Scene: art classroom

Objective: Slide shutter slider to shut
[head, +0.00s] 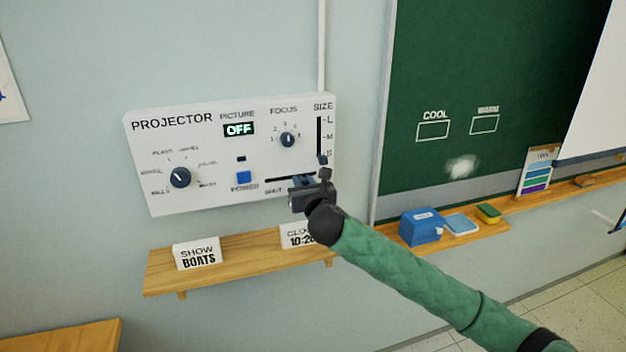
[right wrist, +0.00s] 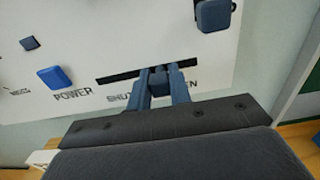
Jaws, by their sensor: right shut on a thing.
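The projector panel (head: 215,200) is a white box on the wall. Its shutter slot (right wrist: 120,76) is a dark horizontal groove at the lower right, with SHUT at its left and a partly covered label ending in EN at its right. My right gripper (right wrist: 160,82) is at this slot with its blue fingers shut on the small dark shutter slider knob (right wrist: 159,70). The knob stands between the middle and the right of the slot. In the head view my right gripper (head: 304,182) hides the knob and the slot's right part. My left gripper is not in view.
Close by are the POWER button (head: 243,177), the FOCUS knob (head: 287,139) and the SIZE slider knob (head: 322,160). A wooden shelf (head: 225,267) with two cards is below the panel. The chalkboard (head: 480,60) is at the right.

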